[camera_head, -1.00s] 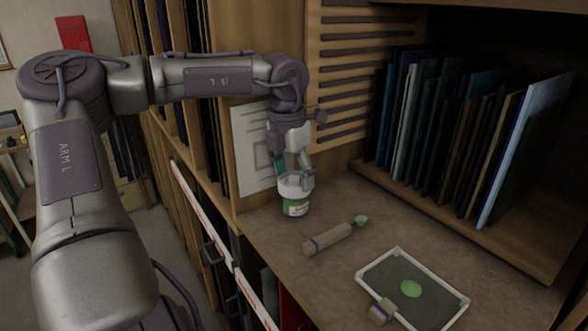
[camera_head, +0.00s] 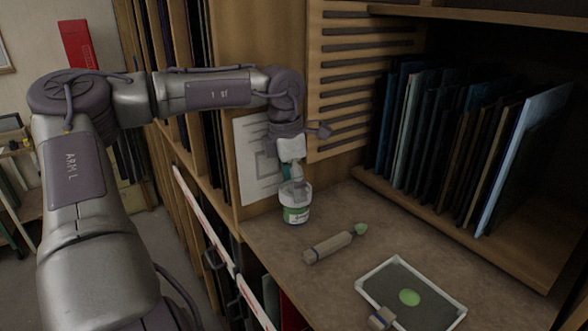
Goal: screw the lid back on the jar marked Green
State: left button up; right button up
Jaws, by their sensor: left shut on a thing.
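The jar (camera_head: 296,213) with a green and white label stands upright at the back left of the worktop; its lettering is too small to read. A pale grey-white lid (camera_head: 293,188) sits at the top of the jar. My left gripper (camera_head: 298,190) comes down from above and is shut on the lid. The fingers partly hide the lid, so I cannot tell how tightly it sits on the jar. My right gripper is not in view.
A tool with a green tip (camera_head: 333,246) lies on the worktop right of the jar. A white-framed tray (camera_head: 448,303) with a green paint spot (camera_head: 409,297) is at the front right, a small block (camera_head: 382,318) at its edge. Glass sheets (camera_head: 470,135) fill the rack behind.

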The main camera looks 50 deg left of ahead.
pick_arm(q)
jog(key=shift+m+p, duration=0.45)
jog(key=shift+m, duration=0.75)
jog(key=shift+d+m, duration=0.1)
jog(key=shift+m, duration=0.4)
jog(key=shift+r+m+p, duration=0.15)
jog(key=shift+m+p, duration=0.2)
jog(key=shift+m, duration=0.55)
jog(key=shift+s+d+m+g+h, duration=0.15)
jog(key=shift+m+g+h, duration=0.15)
jog(key=shift+m, duration=0.6)
jog(key=o, duration=1)
jog(key=shift+r, duration=0.1)
